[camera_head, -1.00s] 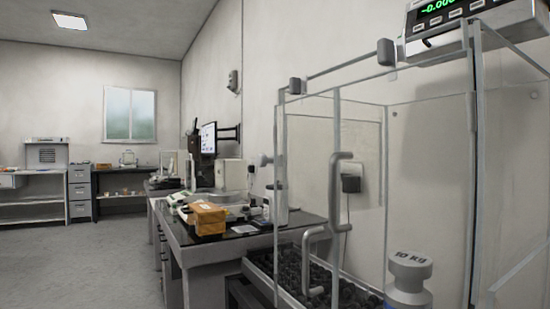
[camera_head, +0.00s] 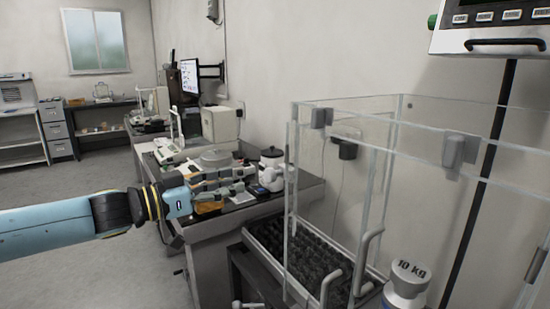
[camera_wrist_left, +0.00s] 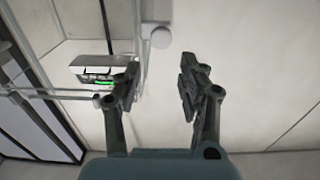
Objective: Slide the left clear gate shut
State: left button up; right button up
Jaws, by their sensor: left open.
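The clear enclosure (camera_head: 289,165) has see-through panels and grey edges and stands on the right. Its left clear gate is hard to separate from the other panels; grey bar handles (camera_head: 363,258) show low at its front. I cannot tell how far the gate stands open. A grey 10 kg weight (camera_head: 405,287) stands at the enclosure's lower right. My left gripper (camera_head: 247,182) is open, left of the enclosure in the picture and apart from the handles. In the left wrist view its fingers (camera_wrist_left: 160,80) are spread with nothing between them. My right gripper is not in view.
A black pebbled tray (camera_head: 310,262) lies low by the enclosure. A bench (camera_head: 215,228) with scales and instruments stands behind my left gripper. A weighing display (camera_head: 490,25) is at top right; a green-lit display (camera_wrist_left: 98,76) shows in the wrist view. Floor at left is clear.

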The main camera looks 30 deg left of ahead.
aim_at(267, 175)
pick_arm(q)
jog(key=p+x, duration=0.2)
jog(key=x, duration=0.8)
jog(key=shift+w, duration=0.25)
jog(key=shift+w+f, duration=0.1)
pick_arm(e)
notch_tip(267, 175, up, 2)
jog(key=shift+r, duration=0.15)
pick_arm(q)
jog(key=shift+c, duration=0.2)
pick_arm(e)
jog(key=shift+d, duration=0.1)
pick_arm(q)
grip_shut()
jog(key=shift+w, duration=0.1)
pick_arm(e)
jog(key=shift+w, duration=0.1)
pick_arm(q)
jog(key=shift+d+f, duration=0.1)
